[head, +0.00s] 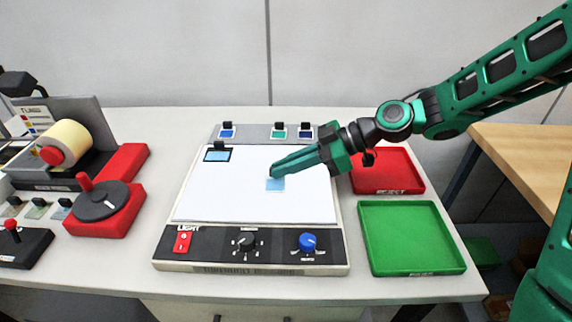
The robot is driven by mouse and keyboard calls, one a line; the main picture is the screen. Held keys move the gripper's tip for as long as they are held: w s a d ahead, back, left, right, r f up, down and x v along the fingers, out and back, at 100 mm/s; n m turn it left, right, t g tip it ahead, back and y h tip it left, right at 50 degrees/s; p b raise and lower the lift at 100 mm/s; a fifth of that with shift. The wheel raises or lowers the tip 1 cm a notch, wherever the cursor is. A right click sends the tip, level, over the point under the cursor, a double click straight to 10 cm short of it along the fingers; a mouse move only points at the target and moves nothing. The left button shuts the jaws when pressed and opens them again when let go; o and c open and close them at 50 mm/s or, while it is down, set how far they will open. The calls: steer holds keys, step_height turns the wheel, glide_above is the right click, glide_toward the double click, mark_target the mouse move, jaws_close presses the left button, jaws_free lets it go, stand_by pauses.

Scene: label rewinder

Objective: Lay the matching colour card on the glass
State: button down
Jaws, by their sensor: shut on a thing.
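My gripper (275,174) is over the middle of the white lit glass (205,195), fingers pointing left. It is shut on a small light blue card (275,184), which shows just below the fingertips. The fingers hide the card's upper part, and I cannot tell whether it touches the glass. A black-framed light blue patch (217,156) with a black knob lies at the glass's upper left. On the grey rack behind stand a blue card (227,132), a green card (279,132) and a dark blue card (305,132), with a gap between blue and green.
A red reject tray (400,182) and an empty green tray (412,237) lie right of the light box. Its front panel has a red switch (182,242), a black knob (244,243) and a blue knob (307,241). The label rewinder (70,145) stands at left.

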steer(key=c, duration=1.8)
jaws_free()
steer(key=shift+c, duration=0.2)
steer(key=v, duration=1.2)
